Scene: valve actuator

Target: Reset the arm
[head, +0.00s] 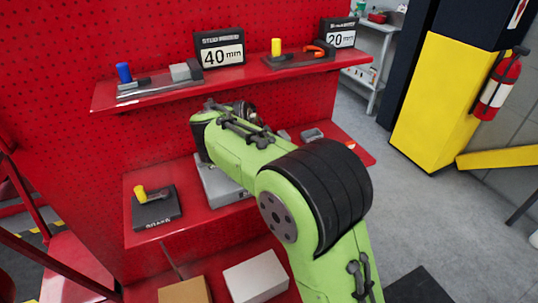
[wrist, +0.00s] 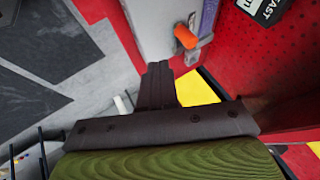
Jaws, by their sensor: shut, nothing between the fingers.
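My green and black arm (head: 245,155) reaches forward from the lower right of the head view toward the red pegboard shelf. Its far end is over the lower shelf, and the fingers are hidden there by the arm itself. In the wrist view my gripper (wrist: 157,80) shows with its dark fingers together and nothing between them.
The upper shelf (head: 225,84) bears a blue-knobbed fixture (head: 124,73), a yellow-knobbed one (head: 276,47) and 40 mm and 20 mm signs. A dark fixture (head: 154,210) sits lower left. Two boxes stand below. Grey floor at right is open before a yellow cabinet (head: 436,105).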

